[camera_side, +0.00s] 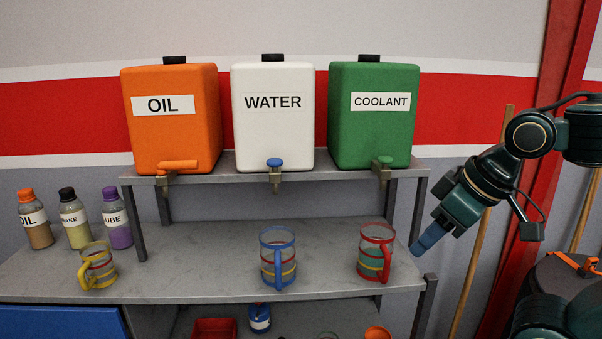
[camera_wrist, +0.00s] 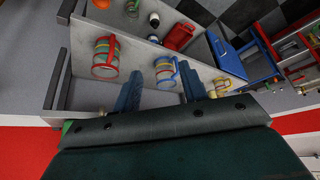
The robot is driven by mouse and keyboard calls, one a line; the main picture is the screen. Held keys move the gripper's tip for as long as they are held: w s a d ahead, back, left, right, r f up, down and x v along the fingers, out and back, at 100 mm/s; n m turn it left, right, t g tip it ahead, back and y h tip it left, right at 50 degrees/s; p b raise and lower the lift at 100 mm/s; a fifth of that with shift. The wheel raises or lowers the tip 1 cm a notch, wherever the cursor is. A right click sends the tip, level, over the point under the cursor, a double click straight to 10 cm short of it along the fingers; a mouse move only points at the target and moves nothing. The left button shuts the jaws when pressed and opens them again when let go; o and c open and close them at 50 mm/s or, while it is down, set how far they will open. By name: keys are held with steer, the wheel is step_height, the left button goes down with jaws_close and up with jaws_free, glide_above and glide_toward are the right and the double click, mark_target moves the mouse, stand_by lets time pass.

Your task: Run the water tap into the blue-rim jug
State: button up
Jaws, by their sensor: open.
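The white WATER tank (camera_side: 272,122) stands in the middle of the raised shelf. Its tap (camera_side: 275,178) has a blue handle (camera_side: 274,162) and points down; no stream shows. The clear blue-rim jug (camera_side: 277,262), with a blue handle and coloured bands, stands upright on the lower shelf beneath the tap. In the wrist view the blue-rim jug (camera_wrist: 166,72) lies beyond and between my fingers. My gripper (camera_side: 424,243) is open and empty, right of the shelf unit and the red-rim jug. Its two fingers show in the wrist view (camera_wrist: 160,80).
An orange OIL tank (camera_side: 170,130) and green COOLANT tank (camera_side: 373,130) flank the water tank. A red-rim jug (camera_side: 375,257) stands on the right, a yellow-rim jug (camera_side: 97,268) on the left near several bottles (camera_side: 75,220). A shelf post (camera_side: 418,215) stands near my gripper.

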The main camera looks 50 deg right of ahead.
steer(key=shift+m+h, duration=0.3)
steer(key=w+r, duration=0.1)
steer(key=w+d+r, duration=0.1)
steer(key=w+r, duration=0.1)
steer(key=shift+w+d+r, duration=0.15)
steer(key=shift+w, duration=0.15)
jaws_close()
steer(key=w+d+r+m+t+h, duration=0.1)
steer(key=w+d+r+m+h, duration=0.15)
steer(key=w+r, duration=0.9)
steer(key=w+a+r+m+h, duration=0.1)
steer(key=w+a+m, duration=0.1)
steer(key=w, duration=0.6)
steer(key=w+a+r+m+h, duration=0.1)
steer(key=w+a+m+h, duration=0.1)
steer(key=w, duration=0.5)
steer(key=shift+w+a+m, duration=0.4)
steer(key=shift+a+m, duration=0.45)
steer(key=shift+a, duration=0.5)
